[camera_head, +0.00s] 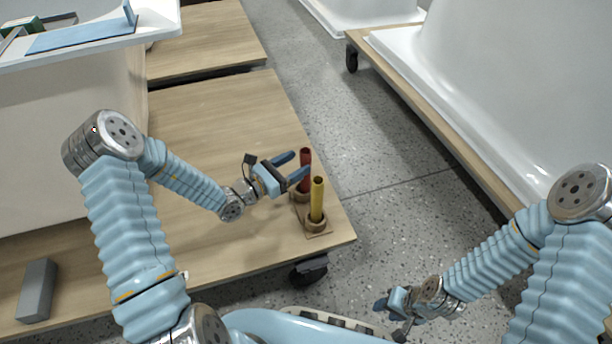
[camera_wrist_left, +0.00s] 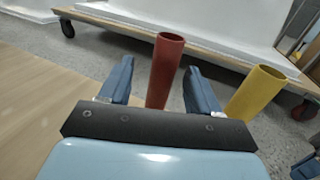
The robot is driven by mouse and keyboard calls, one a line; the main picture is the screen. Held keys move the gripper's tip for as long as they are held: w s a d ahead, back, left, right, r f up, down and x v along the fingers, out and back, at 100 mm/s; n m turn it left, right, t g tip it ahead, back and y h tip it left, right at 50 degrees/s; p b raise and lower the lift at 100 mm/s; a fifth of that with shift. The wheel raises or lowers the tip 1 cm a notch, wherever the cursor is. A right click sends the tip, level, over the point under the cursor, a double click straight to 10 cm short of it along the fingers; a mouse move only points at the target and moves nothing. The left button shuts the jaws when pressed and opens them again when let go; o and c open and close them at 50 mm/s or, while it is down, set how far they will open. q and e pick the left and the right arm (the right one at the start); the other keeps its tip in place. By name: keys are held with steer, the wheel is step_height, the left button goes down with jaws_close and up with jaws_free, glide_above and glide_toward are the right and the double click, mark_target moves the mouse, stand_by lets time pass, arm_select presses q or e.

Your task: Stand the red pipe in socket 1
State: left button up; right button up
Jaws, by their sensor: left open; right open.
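The red pipe (camera_head: 305,160) stands upright in the far socket (camera_head: 299,196) of a wooden block on the near right corner of the wooden platform. A yellow pipe (camera_head: 317,197) stands upright in the near socket (camera_head: 316,226). My left gripper (camera_head: 293,167) is open, with one finger on each side of the red pipe. In the left wrist view the red pipe (camera_wrist_left: 164,70) rises between the open fingers, and the yellow pipe (camera_wrist_left: 258,92) is outside the right finger. No socket number is legible. My right gripper (camera_head: 384,308) is open and empty over the floor.
The wooden platform (camera_head: 210,115) is mostly bare, with a grey block (camera_head: 37,290) at its near left. A white tub (camera_head: 70,150) stands at the left. Another tub (camera_head: 510,90) on a wheeled wooden base stands at the right, across grey floor (camera_head: 370,160).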

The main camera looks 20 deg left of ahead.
mark_target(310, 157)
arm_select(q)
steer(key=x, duration=0.5)
steer(key=shift+s+d+r+b, duration=0.1)
steer(key=shift+d+r+b, duration=0.05)
steer(key=shift+d+b, duration=0.2)
jaws_close()
